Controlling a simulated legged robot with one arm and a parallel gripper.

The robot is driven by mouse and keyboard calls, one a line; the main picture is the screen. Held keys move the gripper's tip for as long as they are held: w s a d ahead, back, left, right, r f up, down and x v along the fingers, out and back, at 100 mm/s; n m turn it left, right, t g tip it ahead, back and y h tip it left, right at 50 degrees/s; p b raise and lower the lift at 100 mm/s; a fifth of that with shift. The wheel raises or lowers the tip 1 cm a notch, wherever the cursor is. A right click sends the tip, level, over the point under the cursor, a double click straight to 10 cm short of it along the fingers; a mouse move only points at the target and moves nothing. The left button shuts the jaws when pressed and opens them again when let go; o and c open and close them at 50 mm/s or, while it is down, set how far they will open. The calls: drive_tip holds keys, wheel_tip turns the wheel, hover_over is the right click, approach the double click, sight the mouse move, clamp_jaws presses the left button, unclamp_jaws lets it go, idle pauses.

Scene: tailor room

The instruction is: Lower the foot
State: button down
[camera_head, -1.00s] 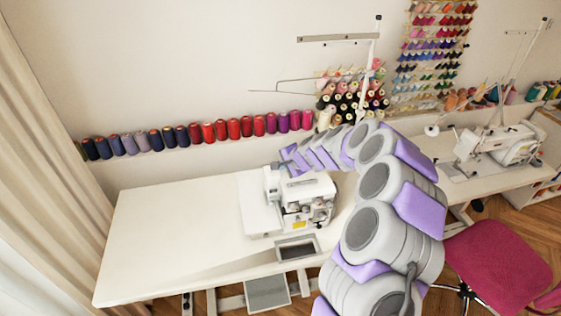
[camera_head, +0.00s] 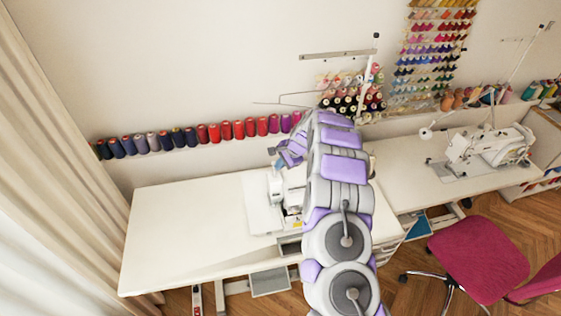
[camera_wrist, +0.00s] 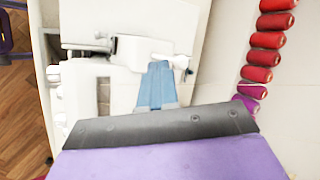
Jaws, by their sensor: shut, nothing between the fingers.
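The white sewing machine (camera_head: 289,187) stands on the white table (camera_head: 190,225). My arm hides its right part in the head view.
Thread spools (camera_head: 200,135) line the wall ledge; red ones (camera_wrist: 267,40) show at the right of the wrist view. A second machine (camera_head: 490,145) stands on a table at right. A pink chair (camera_head: 480,260) is at lower right. The table's left half is clear.

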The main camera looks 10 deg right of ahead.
drive_tip(key=shift+s, duration=0.1)
drive_tip(key=shift+r+p, duration=0.4)
drive_tip(key=shift+r, duration=0.5)
drive_tip(key=d+v, duration=0.1)
drive_tip(key=v, duration=1.1)
drive_tip(key=shift+w+d+r, duration=0.2)
drive_tip(key=shift+w+r, duration=0.05)
drive_tip(key=shift+a, duration=0.1)
